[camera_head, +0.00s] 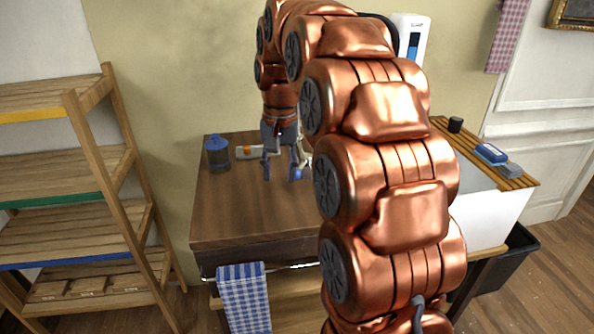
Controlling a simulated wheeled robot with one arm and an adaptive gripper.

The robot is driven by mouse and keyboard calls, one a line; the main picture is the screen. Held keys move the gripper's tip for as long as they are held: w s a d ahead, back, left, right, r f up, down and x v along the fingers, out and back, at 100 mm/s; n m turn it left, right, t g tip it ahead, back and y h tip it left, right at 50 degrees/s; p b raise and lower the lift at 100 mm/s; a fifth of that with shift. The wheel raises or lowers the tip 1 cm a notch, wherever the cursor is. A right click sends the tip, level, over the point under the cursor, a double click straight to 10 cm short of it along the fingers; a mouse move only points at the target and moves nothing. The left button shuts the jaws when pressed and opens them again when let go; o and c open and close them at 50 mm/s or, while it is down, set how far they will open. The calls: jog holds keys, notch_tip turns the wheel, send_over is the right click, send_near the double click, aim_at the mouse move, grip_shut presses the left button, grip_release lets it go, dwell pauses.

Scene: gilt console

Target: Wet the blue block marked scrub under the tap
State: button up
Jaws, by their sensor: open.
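My gripper (282,176) is open and empty, pointing down above the brown wooden counter, its two fingers apart. A blue block (490,152) lies on the slatted wooden board at the right, far from my gripper. A smaller grey-blue block (511,171) lies just in front of it. No marking can be read on either block, so I cannot tell which is marked scrub. I cannot make out a tap; my copper arm hides the middle of the counter and much of the white basin (490,215).
A blue-lidded jar (217,152) and a pale item with an orange spot (247,152) stand near my gripper. A black cup (455,124) is on the slatted board (519,181). A shelf rack (70,103) stands left; a checked towel (244,297) hangs in front. A black bin (508,260) is right.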

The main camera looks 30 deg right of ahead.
aim_at(302, 165)
jog(key=w+d+m, duration=0.1)
jog(key=w+d, duration=0.1)
jog(key=d, duration=0.1)
jog(key=w+d+m, duration=0.1)
jog(key=w+d, duration=0.2)
jog(key=w+d+m, duration=0.1)
jog(key=w+d, duration=0.1)
jog(key=d, duration=0.2)
jog(key=shift+w+d+f+t+b, duration=0.1)
jog(key=shift+w+t+b, duration=0.15)
jog(key=shift+t+b, duration=0.15)
jog(key=shift+w+f+p, duration=0.15)
jog(key=shift+f+p, duration=0.6)
jog(key=shift+f, duration=3.05)
jog(key=shift+c, duration=0.2)
grip_shut()
jog(key=shift+a, duration=0.2)
